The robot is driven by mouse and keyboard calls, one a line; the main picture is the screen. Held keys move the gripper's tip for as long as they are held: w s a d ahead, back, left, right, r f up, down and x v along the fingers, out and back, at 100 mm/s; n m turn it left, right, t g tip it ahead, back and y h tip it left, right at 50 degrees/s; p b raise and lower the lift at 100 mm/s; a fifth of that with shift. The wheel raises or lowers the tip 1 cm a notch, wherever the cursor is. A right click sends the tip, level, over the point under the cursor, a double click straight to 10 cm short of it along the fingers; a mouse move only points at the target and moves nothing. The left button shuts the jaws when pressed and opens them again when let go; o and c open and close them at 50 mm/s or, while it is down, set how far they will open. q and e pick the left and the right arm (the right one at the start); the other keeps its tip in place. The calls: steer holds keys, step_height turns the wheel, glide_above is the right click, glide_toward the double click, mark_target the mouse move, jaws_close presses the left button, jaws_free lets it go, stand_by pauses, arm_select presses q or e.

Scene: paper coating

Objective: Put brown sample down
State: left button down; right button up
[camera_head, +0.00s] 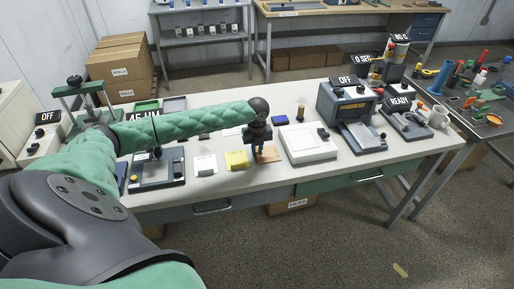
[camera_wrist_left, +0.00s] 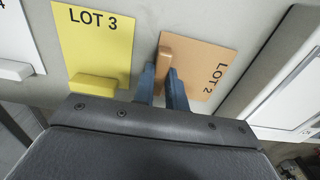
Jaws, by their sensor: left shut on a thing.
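The brown sample (camera_wrist_left: 205,68), a flat card marked LOT 2 with a small brown block as its grip, is under my left gripper (camera_wrist_left: 164,90) in the left wrist view. The two blue-grey fingers are shut on the brown block. In the head view the brown sample (camera_head: 269,155) shows partly below my left gripper (camera_head: 257,146), near the table's front edge. The card looks flat and close to the tabletop, turned a little. I cannot tell whether it touches the table. My right gripper is not in view.
A yellow card (camera_wrist_left: 95,40) marked LOT 3 lies just left of the brown sample, with a white card (camera_head: 205,165) further left. A white flat device (camera_head: 308,143) stands close on the right. A small brown bottle (camera_head: 301,113) stands behind.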

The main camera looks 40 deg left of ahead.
arm_select(q)
steer(key=shift+f, duration=0.15)
steer(key=c, duration=1.4)
jaws_free()
steer(key=shift+c, duration=0.2)
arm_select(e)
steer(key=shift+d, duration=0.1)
